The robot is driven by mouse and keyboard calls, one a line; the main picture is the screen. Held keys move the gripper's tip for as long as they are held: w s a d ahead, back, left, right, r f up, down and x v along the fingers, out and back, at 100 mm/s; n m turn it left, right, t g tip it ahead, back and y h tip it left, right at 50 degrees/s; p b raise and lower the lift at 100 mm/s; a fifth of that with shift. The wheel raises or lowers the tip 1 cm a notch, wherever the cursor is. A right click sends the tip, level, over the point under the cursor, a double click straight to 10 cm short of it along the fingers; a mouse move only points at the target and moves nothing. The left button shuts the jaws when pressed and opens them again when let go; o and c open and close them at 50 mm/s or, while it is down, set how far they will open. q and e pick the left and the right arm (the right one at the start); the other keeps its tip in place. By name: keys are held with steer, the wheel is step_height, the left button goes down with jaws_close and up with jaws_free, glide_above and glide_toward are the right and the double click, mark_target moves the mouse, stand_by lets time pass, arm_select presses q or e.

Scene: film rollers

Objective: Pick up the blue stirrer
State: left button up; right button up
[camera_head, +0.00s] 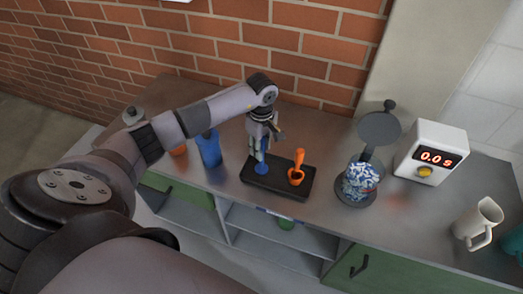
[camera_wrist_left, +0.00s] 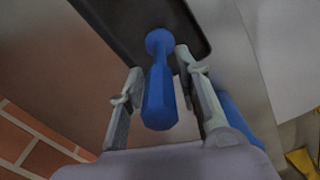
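The blue stirrer (camera_head: 261,167) stands upright at the left part of a black tray (camera_head: 281,189) on the metal counter. My left gripper (camera_head: 263,143) is above the tray, pointing down over the stirrer's handle. In the left wrist view, the blue stirrer (camera_wrist_left: 160,95) is between the two fingers, with a gap on each side. The left gripper is open and around the handle, not visibly touching it. My right gripper is in neither view.
An orange stirrer (camera_head: 297,170) stands in the same tray, to the right. A blue bottle (camera_head: 208,149) is to the left. A container with blue and white pieces (camera_head: 359,180), a timer box (camera_head: 432,150) and a white jug (camera_head: 478,222) stand to the right. A brick wall (camera_head: 255,45) is behind.

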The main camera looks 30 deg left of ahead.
arm_select(q)
jaws_close()
stand_by(0.3)
